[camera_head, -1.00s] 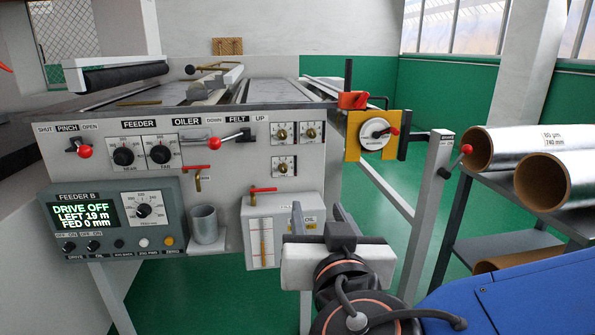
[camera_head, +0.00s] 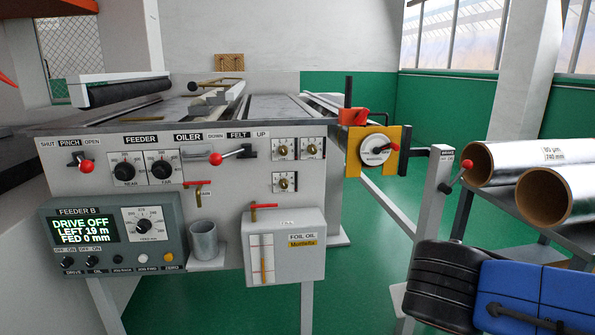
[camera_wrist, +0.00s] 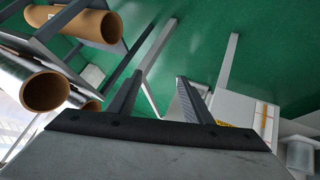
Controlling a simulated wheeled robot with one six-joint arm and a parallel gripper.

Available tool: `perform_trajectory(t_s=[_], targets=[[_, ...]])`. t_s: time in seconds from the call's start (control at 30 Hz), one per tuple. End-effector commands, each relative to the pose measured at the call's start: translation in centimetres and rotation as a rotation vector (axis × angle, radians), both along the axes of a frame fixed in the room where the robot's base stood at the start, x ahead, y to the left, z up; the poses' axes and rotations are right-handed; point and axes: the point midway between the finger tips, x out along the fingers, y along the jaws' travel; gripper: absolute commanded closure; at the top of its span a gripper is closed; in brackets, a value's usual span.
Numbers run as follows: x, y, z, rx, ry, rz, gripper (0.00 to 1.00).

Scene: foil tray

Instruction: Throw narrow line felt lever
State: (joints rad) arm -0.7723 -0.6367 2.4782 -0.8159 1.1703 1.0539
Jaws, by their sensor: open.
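A foil oil box (camera_head: 285,257) and a grey cup (camera_head: 203,241) are below the lever. The red-knobbed pinch lever (camera_head: 83,163) is to the left. A yellow bracket (camera_head: 353,160), a grey post (camera_head: 426,210) and foil rolls (camera_head: 545,197) stand to the right.

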Motion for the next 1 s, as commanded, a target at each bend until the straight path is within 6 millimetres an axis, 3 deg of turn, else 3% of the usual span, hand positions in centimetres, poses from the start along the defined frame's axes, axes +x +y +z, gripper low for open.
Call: perform_trajectory(t_s=[0.13, 0.4, 1.0], targets=[[-1.3, -1.8, -1.6, 0.023, 0.094, -0.017, 0.54], [-3.6, -3.5, -4.0, 0.097, 0.228, -0.012, 0.54], [-6.2, -4.1, -6.0, 0.319, 0.297, 0.054, 0.54]])
